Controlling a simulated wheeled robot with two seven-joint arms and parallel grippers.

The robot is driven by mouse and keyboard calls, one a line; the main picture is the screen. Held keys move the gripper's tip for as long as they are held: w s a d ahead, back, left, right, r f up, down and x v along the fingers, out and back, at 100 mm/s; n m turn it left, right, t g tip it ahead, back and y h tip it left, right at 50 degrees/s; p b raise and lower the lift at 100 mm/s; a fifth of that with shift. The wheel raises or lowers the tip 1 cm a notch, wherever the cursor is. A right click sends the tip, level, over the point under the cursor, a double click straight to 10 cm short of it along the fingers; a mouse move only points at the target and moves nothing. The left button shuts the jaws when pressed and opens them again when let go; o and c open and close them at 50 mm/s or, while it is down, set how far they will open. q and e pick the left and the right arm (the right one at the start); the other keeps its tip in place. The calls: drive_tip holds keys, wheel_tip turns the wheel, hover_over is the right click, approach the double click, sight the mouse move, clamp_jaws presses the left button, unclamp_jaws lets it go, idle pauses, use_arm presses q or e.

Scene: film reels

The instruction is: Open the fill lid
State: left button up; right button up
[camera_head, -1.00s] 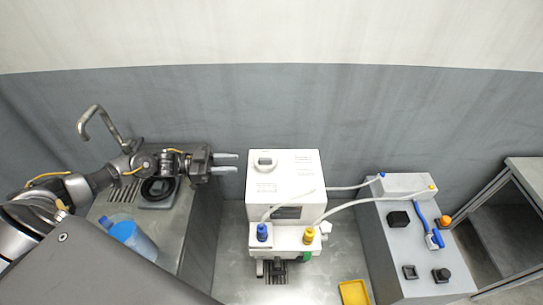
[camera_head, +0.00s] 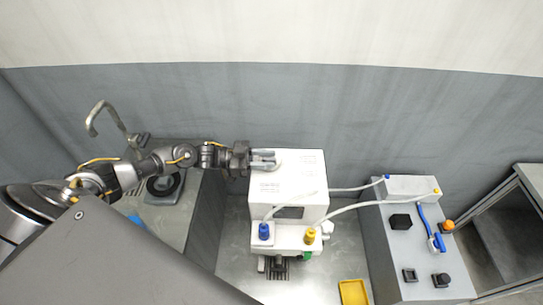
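The white machine (camera_head: 300,185) stands on the metal counter, with a blue cap and a yellow cap at its front. The fill lid is on its top near the back left corner; my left gripper (camera_head: 264,159) now covers most of it. The gripper reaches in from the left, low over the machine top, and its two fingers point right and look parted. Whether they touch the lid is too small to tell. The lid shows no clear tilt. My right gripper is out of view.
A tap (camera_head: 104,115) and a dark round device (camera_head: 163,187) are at the left. White tubes run to a grey control box (camera_head: 405,235) with blue and orange parts at the right. A yellow tray (camera_head: 353,292) lies at the front. A grey wall stands behind.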

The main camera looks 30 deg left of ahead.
use_arm(q)
drive_tip(key=shift+w+d, duration=0.3)
drive_tip(key=shift+d, duration=0.3)
clamp_jaws()
